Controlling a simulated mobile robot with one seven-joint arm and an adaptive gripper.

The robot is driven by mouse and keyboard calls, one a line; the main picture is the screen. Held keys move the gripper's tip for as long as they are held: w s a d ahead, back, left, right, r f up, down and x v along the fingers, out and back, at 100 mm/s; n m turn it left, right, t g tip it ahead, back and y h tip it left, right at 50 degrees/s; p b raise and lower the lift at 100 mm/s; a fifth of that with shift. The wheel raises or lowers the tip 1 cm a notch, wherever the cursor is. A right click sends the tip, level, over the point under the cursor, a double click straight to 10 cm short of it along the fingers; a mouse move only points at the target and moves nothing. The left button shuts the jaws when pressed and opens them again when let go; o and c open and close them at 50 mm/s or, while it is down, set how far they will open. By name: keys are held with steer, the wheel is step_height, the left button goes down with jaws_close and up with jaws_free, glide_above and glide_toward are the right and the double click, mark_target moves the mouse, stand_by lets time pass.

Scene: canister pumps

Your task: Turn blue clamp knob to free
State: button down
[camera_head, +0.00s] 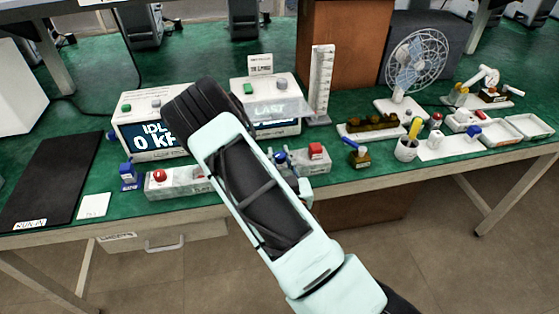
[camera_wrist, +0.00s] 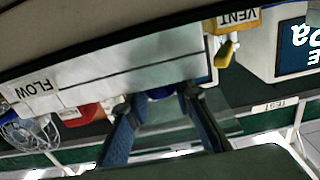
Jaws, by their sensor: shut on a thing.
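In the wrist view, the two dark blue-grey fingers of my gripper (camera_wrist: 160,97) stand on either side of a small blue knob (camera_wrist: 160,92). They are shut on it at the edge of a pale panel (camera_wrist: 125,70) with a FLOW label. Much of the knob is hidden between the fingers. In the head view, my arm crosses the middle of the bench and covers part of the pump units. Small blue and grey parts show beside the arm there, but I cannot clearly tell the knob from the fingertips. The knob's exact turn angle cannot be read.
In the wrist view, a yellow lever (camera_wrist: 224,52) stands near a VENT label, close to the fingers.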

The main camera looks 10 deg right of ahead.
steer(key=n+y+b, duration=0.2)
steer(key=y+b, duration=0.1)
steer(key=y, duration=0.1)
steer(key=n+g+y+b, duration=0.1)
steer(key=n+y+b, duration=0.1)
steer(key=n+y, duration=0.1)
steer(key=shift+d+f+g+y+b, duration=0.15)
steer(key=shift+g+y+b, duration=0.15)
steer(key=shift+y+b, duration=0.15)
steer(key=shift+r+n+g+y+b, duration=0.2)
steer(key=shift+n+g+y+b, duration=0.7)
steer(key=shift+n+g+y, duration=0.75)
steer(key=shift+a+r+y, duration=0.1)
steer(key=shift+a+y, duration=0.15)
steer(key=shift+y, duration=0.35)
steer(key=c, duration=1.7)
jaws_free()
steer(key=shift+o, duration=0.2)
steer(key=v, duration=1.2)
steer(key=shift+f, duration=0.2)
